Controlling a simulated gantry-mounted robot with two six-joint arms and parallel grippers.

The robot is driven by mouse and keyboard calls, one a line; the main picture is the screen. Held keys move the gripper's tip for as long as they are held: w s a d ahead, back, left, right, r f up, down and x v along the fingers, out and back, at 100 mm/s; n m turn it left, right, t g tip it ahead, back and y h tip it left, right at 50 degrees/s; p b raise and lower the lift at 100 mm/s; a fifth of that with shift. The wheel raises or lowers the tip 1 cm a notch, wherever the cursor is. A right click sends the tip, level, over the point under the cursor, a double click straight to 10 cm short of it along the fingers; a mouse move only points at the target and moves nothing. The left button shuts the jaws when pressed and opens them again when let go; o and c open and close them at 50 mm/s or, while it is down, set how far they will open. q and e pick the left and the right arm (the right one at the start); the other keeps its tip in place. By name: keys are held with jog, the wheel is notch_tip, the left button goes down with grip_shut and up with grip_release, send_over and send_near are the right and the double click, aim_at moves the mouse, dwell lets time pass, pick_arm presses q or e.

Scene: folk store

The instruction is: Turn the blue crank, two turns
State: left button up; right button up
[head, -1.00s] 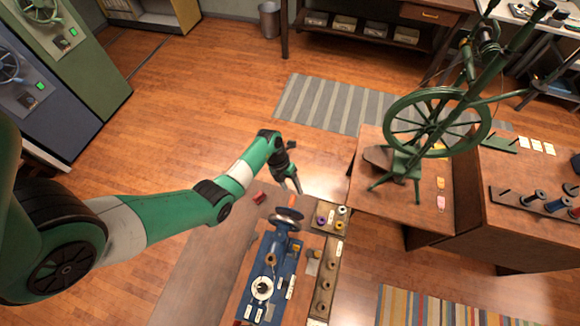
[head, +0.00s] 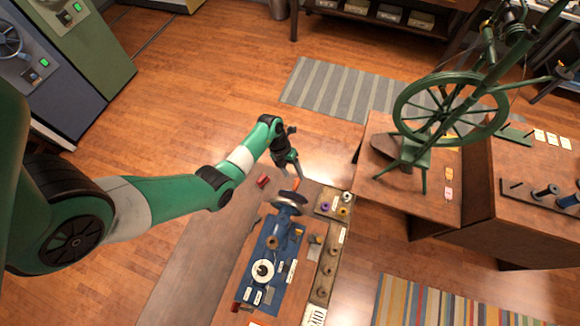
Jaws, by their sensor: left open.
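A blue winding machine (head: 271,250) stands on the wooden bench, with a round crank wheel (head: 288,203) at its far end. A small orange-red knob (head: 296,184) shows at the wheel's far edge. My left gripper (head: 297,173) is open just beyond the wheel, with its fingers pointing down towards the knob. I cannot tell whether the fingers touch the knob. My right gripper is not in view.
A rack of spools (head: 332,206) stands close to the right of the machine. A small red object (head: 263,181) lies to the left of the gripper. A green spinning wheel (head: 452,108) stands on a table at the right.

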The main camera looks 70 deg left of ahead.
aim_at(296, 180)
pick_arm(q)
jog(key=b+x, duration=0.4)
jog(key=shift+f, duration=0.25)
jog(key=shift+r+p, duration=0.3)
jog(key=shift+p, duration=0.05)
jog(key=shift+f, duration=0.1)
grip_shut()
